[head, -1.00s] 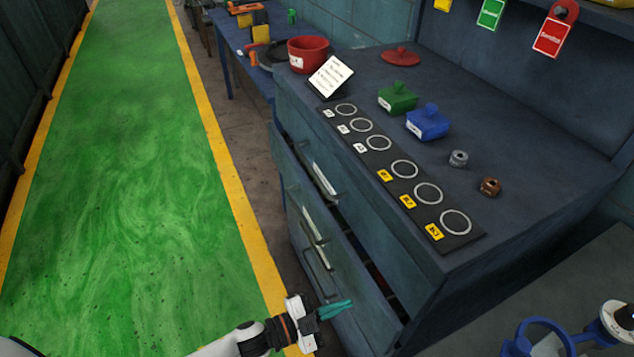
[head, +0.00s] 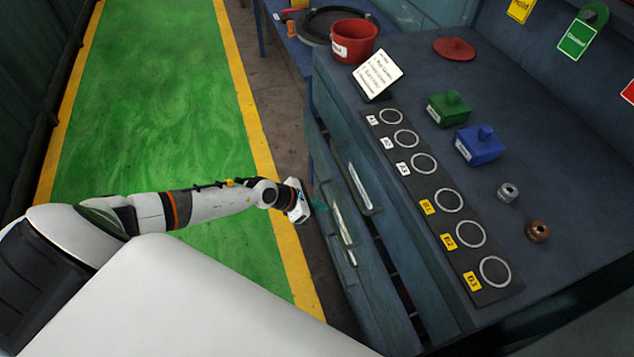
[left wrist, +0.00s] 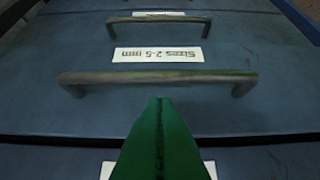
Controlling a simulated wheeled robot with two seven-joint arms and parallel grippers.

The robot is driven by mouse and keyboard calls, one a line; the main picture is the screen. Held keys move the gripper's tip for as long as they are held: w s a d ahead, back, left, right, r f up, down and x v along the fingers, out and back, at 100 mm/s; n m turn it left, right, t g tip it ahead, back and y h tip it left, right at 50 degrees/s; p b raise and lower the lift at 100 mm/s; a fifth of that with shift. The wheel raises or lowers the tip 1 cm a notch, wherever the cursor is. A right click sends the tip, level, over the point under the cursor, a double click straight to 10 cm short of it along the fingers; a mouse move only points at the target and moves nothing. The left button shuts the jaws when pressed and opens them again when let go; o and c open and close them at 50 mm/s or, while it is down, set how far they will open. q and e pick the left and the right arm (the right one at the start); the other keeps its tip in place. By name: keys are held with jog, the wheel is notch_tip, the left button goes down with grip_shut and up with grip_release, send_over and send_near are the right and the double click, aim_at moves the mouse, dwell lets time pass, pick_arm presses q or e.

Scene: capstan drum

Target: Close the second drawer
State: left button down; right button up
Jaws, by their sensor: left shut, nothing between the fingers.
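The blue cabinet's drawer fronts face left in the head view. A drawer (head: 367,288) below the top one stands partly out, with a dark gap behind its upper edge. The top drawer's handle (head: 362,188) shows above it. My left gripper (head: 318,206) is outside the drawer fronts, close to them, with its fingers shut and empty. In the left wrist view, its green fingers (left wrist: 160,135) point at a blue drawer front with a bar handle (left wrist: 160,77) and an upside-down size label (left wrist: 158,54). Contact with the front cannot be told. My right gripper is out of view.
The cabinet top holds a red pot (head: 353,42), a green block (head: 449,108), a blue block (head: 480,146) and a ring-marked strip (head: 437,195). The green floor lane (head: 165,90) to the left is free apart from my arm.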

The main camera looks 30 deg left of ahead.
aim_at(345, 203)
pick_arm(q)
jog(key=b+x, duration=0.1)
jog(key=x, duration=0.5)
jog(key=shift+d, duration=0.1)
jog(key=shift+w+f, duration=0.1)
jog(key=shift+w, duration=0.1)
jog(key=w+d, duration=0.2)
jog(key=w, duration=0.1)
jog(key=shift+d, duration=0.4)
jog(key=shift+r, duration=0.2)
